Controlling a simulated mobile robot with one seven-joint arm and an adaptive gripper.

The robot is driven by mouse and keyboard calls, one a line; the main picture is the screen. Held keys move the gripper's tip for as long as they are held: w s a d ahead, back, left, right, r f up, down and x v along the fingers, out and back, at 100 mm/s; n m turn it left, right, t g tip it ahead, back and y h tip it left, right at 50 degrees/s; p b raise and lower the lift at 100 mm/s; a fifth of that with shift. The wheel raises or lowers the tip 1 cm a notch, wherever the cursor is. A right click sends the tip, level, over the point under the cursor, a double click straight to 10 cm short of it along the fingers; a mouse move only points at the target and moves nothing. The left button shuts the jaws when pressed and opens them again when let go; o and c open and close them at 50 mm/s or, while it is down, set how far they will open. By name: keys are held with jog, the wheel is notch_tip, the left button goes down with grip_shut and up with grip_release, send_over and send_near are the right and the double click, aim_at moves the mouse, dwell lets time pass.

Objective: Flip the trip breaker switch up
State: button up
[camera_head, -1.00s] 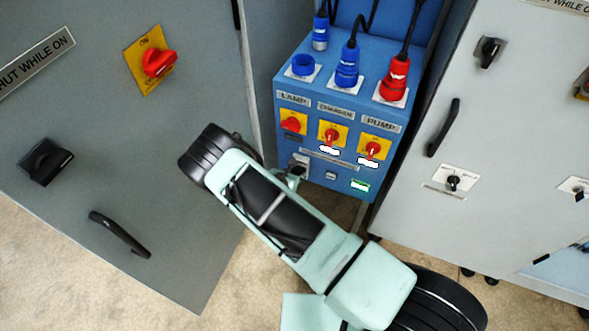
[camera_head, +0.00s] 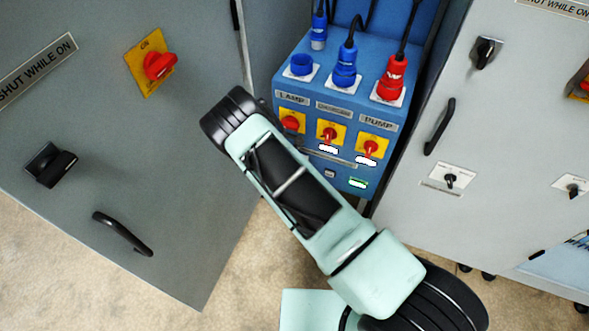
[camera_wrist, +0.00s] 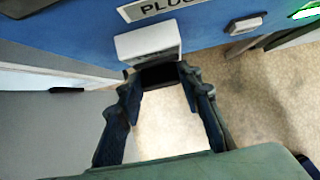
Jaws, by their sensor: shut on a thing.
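In the wrist view the trip breaker is a pale grey housing (camera_wrist: 148,42) on the lower front of the blue panel. A dark switch piece (camera_wrist: 158,75) shows just below it. My gripper (camera_wrist: 160,80) has its two fingertips on either side of this dark piece, shut on it, close under the housing. The fingers still stand apart by the width of the piece. The switch's exact angle is hard to tell. In the head view my arm hides the breaker and my gripper.
The blue panel (camera_head: 349,106) carries red rotary switches on yellow plates and plugs above. A small breaker (camera_head: 330,173) and a green-lit element (camera_head: 358,183) are to the right. Grey cabinets stand left (camera_head: 110,190) and right (camera_head: 450,130). Floor is open below.

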dwell(0.4)
jog(key=o, duration=1.2)
jog(key=shift+c, duration=0.2)
jog(key=v, duration=1.2)
